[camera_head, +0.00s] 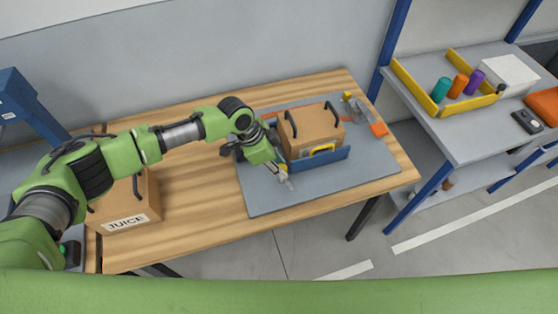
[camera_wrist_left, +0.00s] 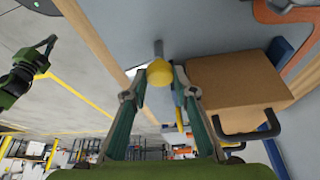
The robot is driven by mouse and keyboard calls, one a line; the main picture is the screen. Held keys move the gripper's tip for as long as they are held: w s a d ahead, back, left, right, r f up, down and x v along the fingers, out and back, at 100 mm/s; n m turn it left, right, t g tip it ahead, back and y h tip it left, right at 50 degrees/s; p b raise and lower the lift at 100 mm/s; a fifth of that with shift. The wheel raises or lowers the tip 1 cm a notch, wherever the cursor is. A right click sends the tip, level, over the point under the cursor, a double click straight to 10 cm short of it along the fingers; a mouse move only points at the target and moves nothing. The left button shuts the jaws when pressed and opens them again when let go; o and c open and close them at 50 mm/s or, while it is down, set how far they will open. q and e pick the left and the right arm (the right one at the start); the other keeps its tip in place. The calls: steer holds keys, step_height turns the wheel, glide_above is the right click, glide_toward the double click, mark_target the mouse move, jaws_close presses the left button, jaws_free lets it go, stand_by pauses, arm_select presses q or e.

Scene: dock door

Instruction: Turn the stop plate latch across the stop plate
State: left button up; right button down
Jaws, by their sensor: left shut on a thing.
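The brown box (camera_head: 310,130) with black handles stands on a grey mat, behind the low blue stop plate (camera_head: 335,161), which carries a yellow handle (camera_head: 322,150). My left gripper (camera_head: 283,175) is low over the mat, at the left end of the stop plate. In the left wrist view its fingertips (camera_wrist_left: 160,82) are shut on the yellow knob (camera_wrist_left: 159,72) of the latch, and a short grey bar (camera_wrist_left: 158,48) extends from the knob. The box (camera_wrist_left: 235,92) is right beside the fingers. The latch's exact angle to the plate is hard to tell. A gripper (camera_wrist_left: 30,70), apparently my right one, appears at left.
A juice box (camera_head: 128,208) stands at the table's left, by my left arm. The grey mat (camera_head: 350,183) is clear in front of the stop plate. A grey and orange tool (camera_head: 370,115) lies behind right. A shelf (camera_head: 460,125) with coloured cylinders stands at right.

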arm_select(q)
steer(key=n+p, duration=0.2)
steer(key=n+t+p, duration=0.1)
steer(key=p, duration=0.1)
steer(key=shift+s+r+n+y, duration=0.2)
steer(key=shift+r+n+y, duration=0.1)
steer(key=shift+y, duration=0.1)
steer(key=n+p, duration=0.1)
steer(key=n+t, duration=0.1)
steer(key=shift+s+d+f+n+p, duration=0.1)
steer(key=shift+f+n+p, duration=0.1)
steer(key=shift+n+p, duration=0.2)
steer(key=n+y, duration=0.1)
steer(key=n, duration=0.1)
steer(key=shift+d+f+n+t, duration=0.1)
steer(key=shift+f+n+t, duration=0.05)
steer(key=shift+n+t, duration=0.25)
steer(key=n+y, duration=0.1)
steer(key=n, duration=0.2)
steer(key=n+y, duration=0.1)
steer(key=n, duration=0.1)
steer(key=shift+n+t, duration=0.4)
steer(key=shift+y, duration=0.3)
steer(key=o, duration=1.1)
steer(key=shift+c, duration=0.2)
